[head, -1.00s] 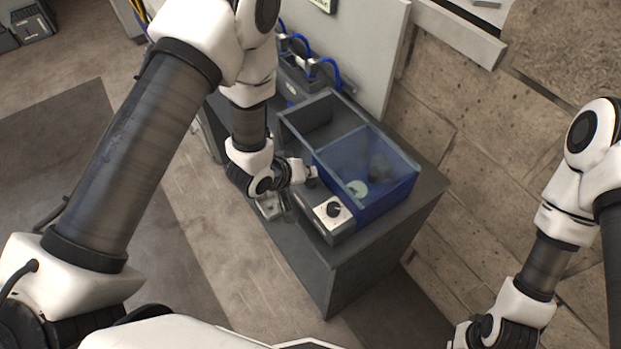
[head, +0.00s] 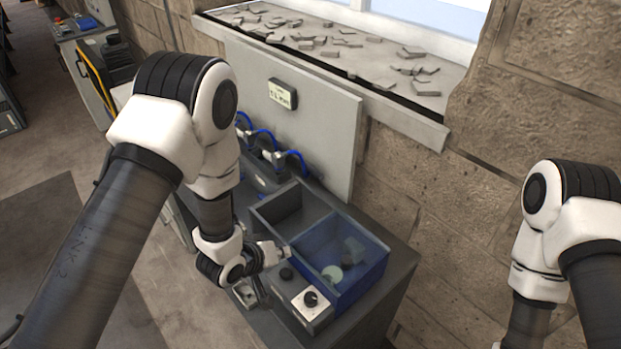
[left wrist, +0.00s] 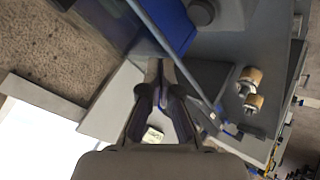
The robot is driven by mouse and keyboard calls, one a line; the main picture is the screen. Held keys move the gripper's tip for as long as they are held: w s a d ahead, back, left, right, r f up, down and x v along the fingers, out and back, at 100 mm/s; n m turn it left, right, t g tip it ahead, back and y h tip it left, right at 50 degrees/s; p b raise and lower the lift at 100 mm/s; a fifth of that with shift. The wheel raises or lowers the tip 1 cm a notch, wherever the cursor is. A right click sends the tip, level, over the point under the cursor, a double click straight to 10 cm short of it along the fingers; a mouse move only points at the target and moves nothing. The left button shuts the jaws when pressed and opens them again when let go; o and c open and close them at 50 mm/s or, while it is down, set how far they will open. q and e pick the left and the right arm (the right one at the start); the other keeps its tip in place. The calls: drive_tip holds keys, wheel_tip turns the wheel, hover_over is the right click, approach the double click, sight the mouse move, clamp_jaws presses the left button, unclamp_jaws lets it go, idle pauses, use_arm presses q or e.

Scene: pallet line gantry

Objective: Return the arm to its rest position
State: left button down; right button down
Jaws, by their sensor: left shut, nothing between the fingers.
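My left arm comes in from the left in the head view and bends down to the workbench. My left gripper (head: 278,252) is at the left side of the blue translucent bin (head: 345,262), above the dark bench top, and is small there. In the left wrist view my left gripper (left wrist: 160,68) shows its two dark fingers drawn together with nothing between them. My right arm (head: 545,245) hangs at the right of the head view; its gripper is out of the frame.
A control box with a black knob (head: 310,299) stands in front of the bin. Blue hoses (head: 265,140) and a grey panel (head: 330,125) stand behind. A stone wall and a ledge with rubble (head: 345,45) lie beyond. Floor at left is open.

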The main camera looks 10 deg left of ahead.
use_arm(q)
drive_tip(key=s+a+f+m+g+y+b, duration=0.1)
drive_tip(key=s+a+f+g+b, duration=0.1)
drive_tip(key=s+f, duration=0.5)
drive_tip(key=s+a+f+m+g+y+b, duration=0.1)
drive_tip(key=s+a+f+g+b, duration=0.2)
drive_tip(key=s+f+b, duration=0.3)
drive_tip(key=s+a+f+m+g+y+b, duration=0.1)
drive_tip(key=s+a+f+g+y+b, duration=0.1)
drive_tip(key=s+f, duration=0.8)
drive_tip(key=s+a+g+b, duration=0.1)
drive_tip(key=s+a+b, duration=0.1)
drive_tip(key=s, duration=0.1)
drive_tip(key=shift+s+a+f, duration=0.2)
drive_tip(key=shift+s+f, duration=0.05)
drive_tip(key=shift+s, duration=0.1)
